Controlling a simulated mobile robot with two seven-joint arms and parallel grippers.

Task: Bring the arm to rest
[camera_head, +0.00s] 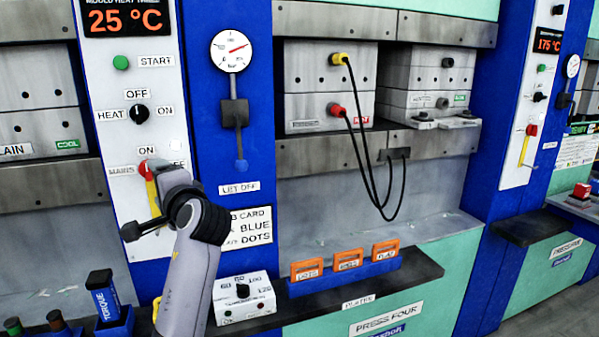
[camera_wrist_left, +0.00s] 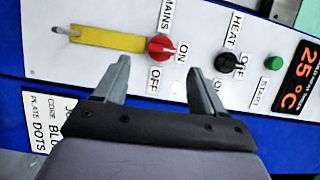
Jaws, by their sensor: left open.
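My left arm rises from the bottom of the head view, its wrist in front of the white control panel (camera_head: 111,76). In the left wrist view my left gripper (camera_wrist_left: 160,68) is open and its jaws are empty. Its two grey fingers point at the panel, just short of the red mains knob (camera_wrist_left: 161,47). A yellow bar (camera_wrist_left: 107,39) extends from the knob. In the head view the red knob (camera_head: 143,167) and yellow bar (camera_head: 152,192) are partly behind my wrist; the fingers cannot be made out there. My right gripper is not in view.
The heat knob (camera_head: 139,113) and green start button (camera_head: 121,62) sit above the mains knob. A gauge (camera_head: 231,51) with a lever below is on the blue column. A white control box (camera_head: 243,297) and blue rack (camera_head: 344,276) with orange tags stand on the ledge. Black cables hang from the press.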

